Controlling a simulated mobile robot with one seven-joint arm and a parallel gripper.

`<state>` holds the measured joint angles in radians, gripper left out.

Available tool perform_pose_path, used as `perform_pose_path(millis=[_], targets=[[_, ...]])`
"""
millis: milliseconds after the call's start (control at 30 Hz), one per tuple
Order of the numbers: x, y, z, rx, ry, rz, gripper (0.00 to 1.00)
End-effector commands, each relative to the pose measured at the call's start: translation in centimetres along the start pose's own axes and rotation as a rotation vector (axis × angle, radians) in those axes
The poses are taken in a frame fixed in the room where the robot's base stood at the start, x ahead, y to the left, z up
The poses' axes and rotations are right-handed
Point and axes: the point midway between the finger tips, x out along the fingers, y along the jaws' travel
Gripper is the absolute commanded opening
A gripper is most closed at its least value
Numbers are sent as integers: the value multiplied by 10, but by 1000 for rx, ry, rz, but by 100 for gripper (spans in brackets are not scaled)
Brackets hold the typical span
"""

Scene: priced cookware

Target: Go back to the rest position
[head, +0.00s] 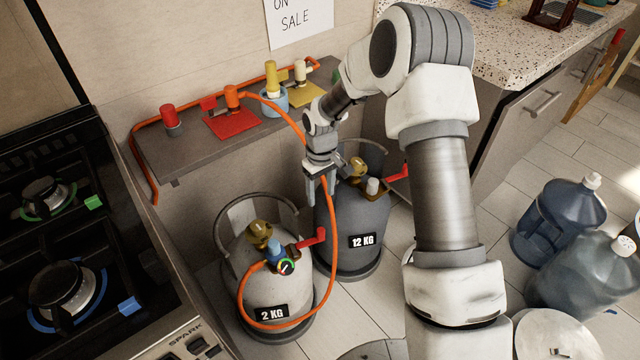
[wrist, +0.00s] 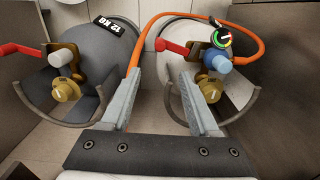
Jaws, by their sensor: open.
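My gripper (head: 320,184) hangs open, fingers down, above and between two gas cylinders. The wrist view shows its two fingers (wrist: 156,76) apart. The light grey cylinder marked 2 KG (head: 268,275) stands at the left in the head view; it also shows at the right in the wrist view (wrist: 182,75). The dark grey cylinder marked 12 KG (head: 362,215) stands behind and to its right. An orange hose (head: 334,235) runs from the regulator (head: 285,266) on the 2 KG cylinder up past my gripper to the shelf fittings. In the wrist view it passes close by the left finger.
A shelf (head: 215,155) with coloured valves is on the wall behind. A stove (head: 70,260) is at the left and a counter (head: 500,45) at the back right. Blue water bottles (head: 553,222) stand on the floor at the right.

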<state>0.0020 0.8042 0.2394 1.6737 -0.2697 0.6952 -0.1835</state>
Motion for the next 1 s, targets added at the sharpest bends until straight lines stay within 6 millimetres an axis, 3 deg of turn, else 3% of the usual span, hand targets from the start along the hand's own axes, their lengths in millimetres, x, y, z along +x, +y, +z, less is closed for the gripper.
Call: perform_pose_path(millis=[233,367,667,1000], targets=[[-3,1,0,2,2,3,61],[-26,4,5,16,15,21,61],[-123,10,41,103,79,93,61],[-214,1,103,224,169,153,61]])
